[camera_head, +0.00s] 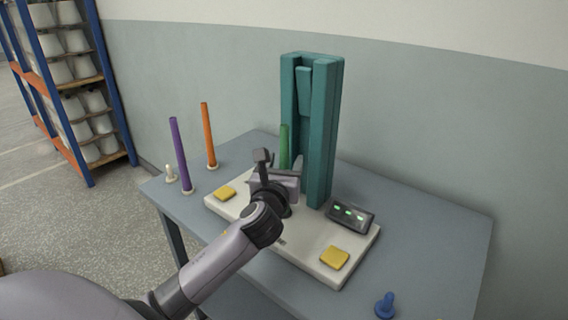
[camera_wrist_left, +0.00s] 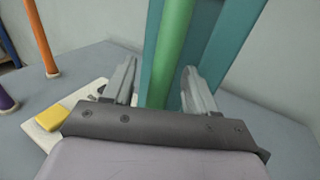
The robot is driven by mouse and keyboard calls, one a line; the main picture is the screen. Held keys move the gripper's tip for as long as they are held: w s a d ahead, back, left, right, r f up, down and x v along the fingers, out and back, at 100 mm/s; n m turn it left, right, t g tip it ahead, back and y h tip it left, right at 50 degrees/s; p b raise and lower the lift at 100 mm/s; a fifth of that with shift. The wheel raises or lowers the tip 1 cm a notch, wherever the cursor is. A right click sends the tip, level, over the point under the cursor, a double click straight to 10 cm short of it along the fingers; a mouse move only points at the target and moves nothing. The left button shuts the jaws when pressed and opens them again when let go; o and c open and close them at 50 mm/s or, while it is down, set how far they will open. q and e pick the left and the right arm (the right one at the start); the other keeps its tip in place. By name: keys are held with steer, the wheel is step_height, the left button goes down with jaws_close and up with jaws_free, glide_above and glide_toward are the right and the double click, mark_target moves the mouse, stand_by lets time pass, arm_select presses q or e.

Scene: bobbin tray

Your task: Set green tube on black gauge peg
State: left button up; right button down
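The green tube (camera_head: 284,145) stands upright in front of the teal gauge tower (camera_head: 322,140). Its lower end is hidden behind my left gripper (camera_head: 275,180). In the left wrist view, the green tube (camera_wrist_left: 170,45) runs between the two spread fingers of my left gripper (camera_wrist_left: 158,75), with a visible gap on each side. That gripper is open and holds nothing. The black gauge peg does not show; the foot of the tube is hidden, so I cannot tell what it rests on. My right gripper is not in view.
The white gauge base (camera_head: 301,257) carries two yellow pads (camera_head: 334,258) (camera_head: 225,193) and a display with green lights (camera_head: 351,215). A blue piece (camera_head: 385,305) is at the front right.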

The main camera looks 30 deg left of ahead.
arm_select(q)
steer(key=shift+s, duration=0.1)
steer(key=v, duration=0.7)
stand_by(0.5)
